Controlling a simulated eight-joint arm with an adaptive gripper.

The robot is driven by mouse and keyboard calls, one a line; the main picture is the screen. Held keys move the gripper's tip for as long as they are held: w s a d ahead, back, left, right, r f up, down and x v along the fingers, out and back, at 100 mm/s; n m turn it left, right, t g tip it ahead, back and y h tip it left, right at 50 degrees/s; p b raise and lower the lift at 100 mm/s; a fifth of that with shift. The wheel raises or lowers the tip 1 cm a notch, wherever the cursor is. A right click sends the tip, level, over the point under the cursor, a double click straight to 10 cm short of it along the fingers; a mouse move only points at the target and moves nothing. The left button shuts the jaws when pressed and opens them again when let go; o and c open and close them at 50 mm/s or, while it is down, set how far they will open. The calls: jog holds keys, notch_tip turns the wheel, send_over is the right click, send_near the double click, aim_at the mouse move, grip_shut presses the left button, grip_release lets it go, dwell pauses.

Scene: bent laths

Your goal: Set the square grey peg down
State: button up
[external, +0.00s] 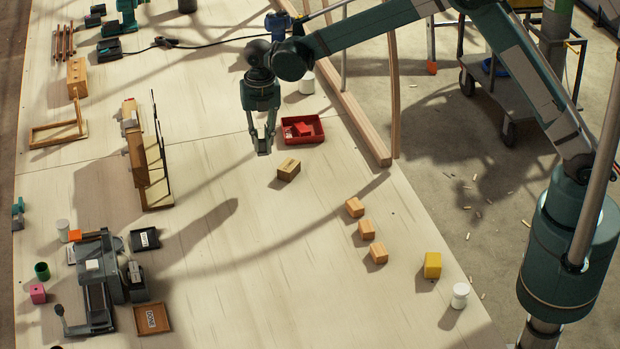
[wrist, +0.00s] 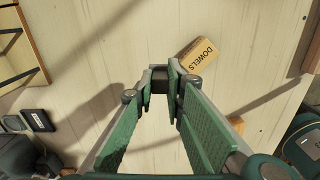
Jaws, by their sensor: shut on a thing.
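My gripper (external: 263,146) hangs pointing down above the table, to the left of the red tray. In the wrist view its two green fingers (wrist: 160,88) close on a small dark grey block, the square grey peg (wrist: 160,77), held between the fingertips. The fingers hide most of the peg, and in the external view it cannot be made out clearly. The gap between the peg and the tabletop is hard to judge.
A cardboard box marked DOWELS (wrist: 200,55) lies close by; it also shows in the external view (external: 289,171). A red tray (external: 318,137) holds red pieces. A wooden frame (external: 155,165) stands left. Several wooden blocks (external: 367,229) lie front right. The table (external: 240,240) is clear in the middle.

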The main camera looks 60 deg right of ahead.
jog(key=s+d+n, duration=0.1)
jog(key=s+d, duration=1.5)
jog(key=d, duration=0.1)
jog(key=shift+s+d, duration=0.15)
jog(key=shift+s, duration=0.25)
jog(key=shift+f, duration=3.1)
jog(key=shift+f, duration=1.9)
jog(key=shift+f, duration=0.15)
